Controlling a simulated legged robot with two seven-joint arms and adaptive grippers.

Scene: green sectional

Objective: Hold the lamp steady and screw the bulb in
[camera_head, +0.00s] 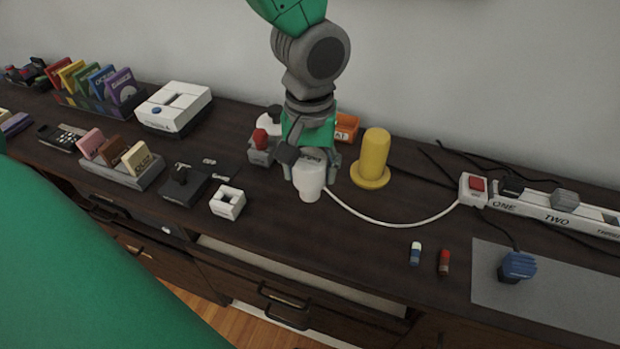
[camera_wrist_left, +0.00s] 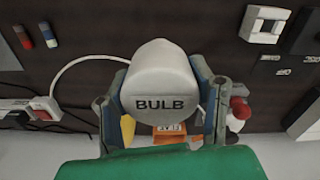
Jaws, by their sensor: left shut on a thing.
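My left gripper (camera_head: 311,170) comes down from the top of the head view and is shut on a white rounded piece (camera_head: 310,184) at the dark cabinet top. In the left wrist view this white piece (camera_wrist_left: 159,82) sits between the two fingers (camera_wrist_left: 160,112) and its face reads BULB. A white cord runs from beside it to the power strip. I cannot tell a separate lamp body from the bulb, as the gripper and the white piece cover what lies beneath. My right gripper is not in view.
A yellow cylinder on a round base (camera_head: 373,160) stands close right of the gripper. A red-topped grey piece (camera_head: 262,146) and an orange box (camera_head: 346,127) are close behind. A power strip (camera_head: 560,212) lies at right. Bare cabinet top lies in front.

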